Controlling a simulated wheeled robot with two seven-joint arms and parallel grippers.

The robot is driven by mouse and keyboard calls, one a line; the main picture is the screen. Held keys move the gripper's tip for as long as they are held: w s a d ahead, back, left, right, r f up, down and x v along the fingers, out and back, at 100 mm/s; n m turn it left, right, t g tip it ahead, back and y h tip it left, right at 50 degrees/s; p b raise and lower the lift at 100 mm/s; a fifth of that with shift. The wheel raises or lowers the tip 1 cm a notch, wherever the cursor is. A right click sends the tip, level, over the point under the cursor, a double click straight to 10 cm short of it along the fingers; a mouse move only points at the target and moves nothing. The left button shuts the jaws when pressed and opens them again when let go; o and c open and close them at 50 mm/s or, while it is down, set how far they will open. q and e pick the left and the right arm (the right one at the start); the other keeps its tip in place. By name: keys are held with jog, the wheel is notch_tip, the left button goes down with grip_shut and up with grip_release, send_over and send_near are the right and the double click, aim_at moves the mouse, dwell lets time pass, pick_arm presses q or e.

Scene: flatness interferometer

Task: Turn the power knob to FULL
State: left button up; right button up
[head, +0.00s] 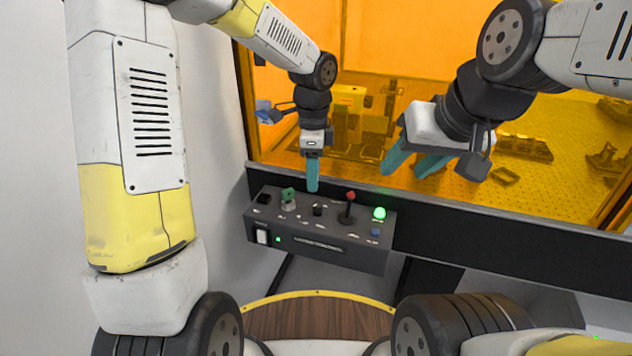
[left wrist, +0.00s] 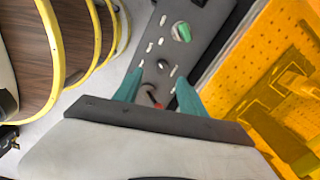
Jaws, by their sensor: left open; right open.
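A dark control box (head: 322,254) sits below the window ledge. Its sloped top carries a small black knob (head: 317,210), which I take for the power knob; its labels are too small to read. The knob also shows in the left wrist view (left wrist: 163,65), just beyond the gap between my teal fingertips. My left gripper (head: 312,189) points down above the knob, open and empty; its fingers overlap in the head view. My left gripper in the wrist view (left wrist: 160,92) shows spread fingers. My right gripper (head: 410,168) is open and empty, up to the right before the window.
A green knob (head: 288,196) stands left of the black knob. A red-tipped joystick (head: 349,206) stands close on its right, showing between my fingers in the wrist view (left wrist: 154,100). A lit green lamp (head: 379,213) and blue button (head: 375,232) are further right. The orange window (head: 410,40) rises behind.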

aim_at(318, 203)
pick_arm(q)
jog(key=shift+w+d+f+m, duration=0.25)
jog(key=shift+w+d+f, duration=0.05)
jog(key=shift+f, duration=0.15)
jog(key=shift+w+d+f+m, duration=0.25)
jog(key=shift+f, duration=0.2)
notch_tip(318, 203, down, 8)
jog(key=shift+r, duration=0.15)
jog(key=shift+c, duration=0.2)
grip_shut()
